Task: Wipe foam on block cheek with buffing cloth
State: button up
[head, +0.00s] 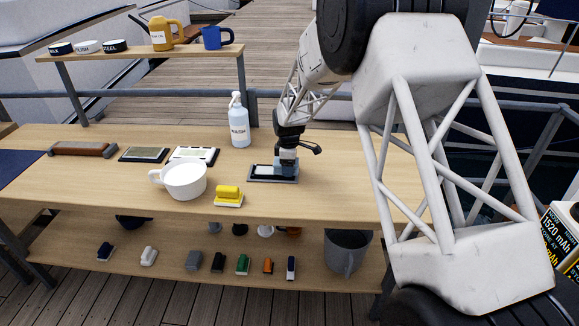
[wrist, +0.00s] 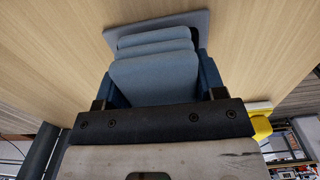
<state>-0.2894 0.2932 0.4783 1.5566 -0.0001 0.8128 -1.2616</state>
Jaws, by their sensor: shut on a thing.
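My gripper (head: 287,158) is over the table and shut on a folded blue-grey cloth (wrist: 155,75), which I take to be the buffing cloth. In the wrist view the cloth fills the space between the jaws. Under it lies a flat grey plate (head: 258,179) with a pale, whitish panel on its left part. The cloth is at the plate's right part; whether it touches is hard to tell. The plate's edge also shows beyond the cloth in the wrist view (wrist: 195,18). I cannot make out which piece is the block cheek, or any separate foam.
A brown-grey long tool (head: 82,149) lies far left. The table's right end is clear.

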aim_at(258, 170)
jog(key=shift+a+f, duration=0.2)
jog(key=shift+a, duration=3.7)
jog(key=shift+a+r, duration=0.15)
jog(key=shift+a, duration=1.55)
notch_tip(258, 170, up, 8)
